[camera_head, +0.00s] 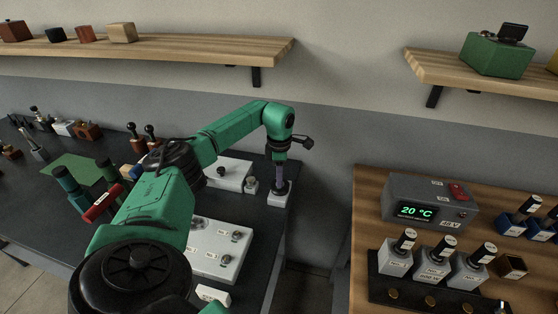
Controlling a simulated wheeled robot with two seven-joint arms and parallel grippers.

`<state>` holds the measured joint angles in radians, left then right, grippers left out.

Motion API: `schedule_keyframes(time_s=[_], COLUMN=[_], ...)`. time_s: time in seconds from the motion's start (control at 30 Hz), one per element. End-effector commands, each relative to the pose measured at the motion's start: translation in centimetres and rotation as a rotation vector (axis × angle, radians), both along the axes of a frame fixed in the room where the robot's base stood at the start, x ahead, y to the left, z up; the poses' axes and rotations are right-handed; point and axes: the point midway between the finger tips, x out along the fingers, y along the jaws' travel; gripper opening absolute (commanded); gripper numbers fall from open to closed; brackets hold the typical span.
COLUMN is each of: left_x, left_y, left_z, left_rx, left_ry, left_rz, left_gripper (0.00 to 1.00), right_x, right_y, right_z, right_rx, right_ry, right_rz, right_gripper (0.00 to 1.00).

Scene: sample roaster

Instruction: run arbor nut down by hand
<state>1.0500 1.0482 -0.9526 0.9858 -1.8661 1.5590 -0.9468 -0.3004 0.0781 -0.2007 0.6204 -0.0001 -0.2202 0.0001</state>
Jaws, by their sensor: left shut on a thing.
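My left gripper (280,181) points straight down at the end of my green arm, over a small white block (281,196) at the right edge of the dark bench. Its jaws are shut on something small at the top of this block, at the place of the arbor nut. The fingers cover the nut, so its threads and its height on the arbor cannot be made out. My right gripper is not in view.
White fixture plates (228,174) with small posts stand left of the gripper, partly behind my arm. A gap separates the dark bench from the wooden table with the grey 20 °C box (430,200). A wooden shelf (190,47) hangs above.

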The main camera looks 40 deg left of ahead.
Motion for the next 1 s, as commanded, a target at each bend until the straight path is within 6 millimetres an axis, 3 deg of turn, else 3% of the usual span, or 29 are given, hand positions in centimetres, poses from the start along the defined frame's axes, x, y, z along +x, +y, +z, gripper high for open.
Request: schedule_keyframes(time_s=[0.1, 0.13, 0.2, 0.57, 0.83, 1.0], left_x=[0.1, 0.1, 0.1, 0.1, 0.2, 0.1], left_y=[-0.2, -0.2, -0.2, -0.1, -0.1, -0.2], left_z=[0.0, 0.0, 0.0, 0.6, 5.9, 7.4], left_rx=[-0.004, -0.003, -0.003, -0.001, 0.000, -0.002], left_ry=[-0.002, -0.001, -0.001, -0.003, -0.004, 0.001], left_rz=[-0.002, -0.002, -0.001, 0.001, 0.000, -0.001], left_gripper=[0.00, 0.38, 0.57, 0.57, 0.57, 0.57], right_x=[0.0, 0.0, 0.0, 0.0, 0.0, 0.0], right_y=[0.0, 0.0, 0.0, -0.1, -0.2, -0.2], right_z=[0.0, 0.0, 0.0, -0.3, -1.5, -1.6], right_rx=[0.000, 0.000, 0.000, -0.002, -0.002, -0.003], right_ry=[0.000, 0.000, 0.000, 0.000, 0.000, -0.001], right_rz=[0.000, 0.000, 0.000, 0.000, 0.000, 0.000], right_gripper=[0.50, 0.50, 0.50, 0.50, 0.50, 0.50])
